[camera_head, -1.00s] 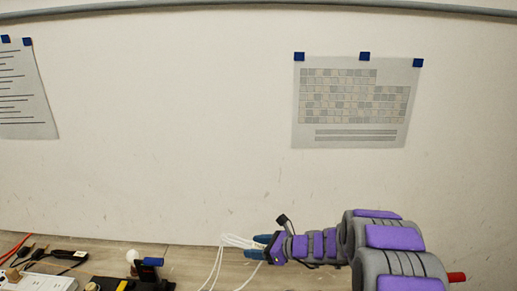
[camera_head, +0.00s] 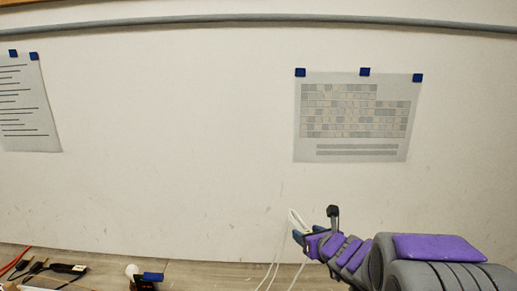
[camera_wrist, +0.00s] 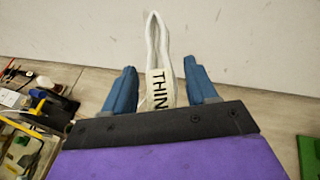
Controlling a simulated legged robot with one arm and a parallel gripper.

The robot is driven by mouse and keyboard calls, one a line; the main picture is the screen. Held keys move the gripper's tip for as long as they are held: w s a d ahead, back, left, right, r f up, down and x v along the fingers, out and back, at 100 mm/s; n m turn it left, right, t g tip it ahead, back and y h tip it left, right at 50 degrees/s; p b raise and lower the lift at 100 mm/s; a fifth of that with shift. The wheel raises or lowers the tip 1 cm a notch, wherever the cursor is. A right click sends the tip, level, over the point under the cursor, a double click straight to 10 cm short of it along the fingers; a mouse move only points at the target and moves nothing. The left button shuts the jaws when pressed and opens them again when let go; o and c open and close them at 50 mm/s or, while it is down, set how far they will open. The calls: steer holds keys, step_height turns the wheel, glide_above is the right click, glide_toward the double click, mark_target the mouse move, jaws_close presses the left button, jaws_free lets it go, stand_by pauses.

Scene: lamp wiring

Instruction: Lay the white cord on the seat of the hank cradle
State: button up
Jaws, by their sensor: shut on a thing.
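The white cord (camera_head: 291,219) is a hank held up by my gripper (camera_head: 298,236) at the lower right of the head view. A loop stands above the fingertips and loose strands hang down past the bottom edge. In the wrist view the white cord (camera_wrist: 152,45) rises between the two blue fingers of my gripper (camera_wrist: 158,85). A pale tag (camera_wrist: 160,88) with black letters, partly reading "THIN", is on it. My gripper is shut on the cord. I cannot make out a hank cradle in either view.
At the lower left of the wrist view are a white power strip (camera_wrist: 12,98), a yellow-handled tool (camera_wrist: 38,105) and a yellowish tray (camera_wrist: 22,150). A green item (camera_wrist: 308,155) is at the right edge. A white wall (camera_head: 180,150) stands behind the bench.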

stand_by(0.3)
steer(key=shift+w+a+f, duration=0.2)
steer(key=shift+w, duration=0.05)
steer(key=w+a+f+n+g+y+b, duration=0.2)
steer(key=a+f+n+g+y, duration=0.2)
steer(key=a+f+n+y, duration=0.3)
steer(key=s+a+f+n+g+y+b, duration=0.1)
steer(key=s+a+f+n+g, duration=0.35)
steer(key=f, duration=0.25)
steer(key=s+a+f+n+g+y+b, duration=0.1)
steer(key=s+a+f+n+g+y, duration=0.15)
steer(key=s+a+f+g, duration=0.4)
steer(key=f+t, duration=0.1)
steer(key=f, duration=0.2)
steer(key=w+d+f+b, duration=0.1)
steer(key=f, duration=0.3)
steer(key=w+f+t+h+b, duration=0.1)
steer(key=f, duration=0.2)
steer(key=shift+d+f+t, duration=0.2)
steer(key=shift+f+t, duration=0.1)
steer(key=shift+f, duration=0.15)
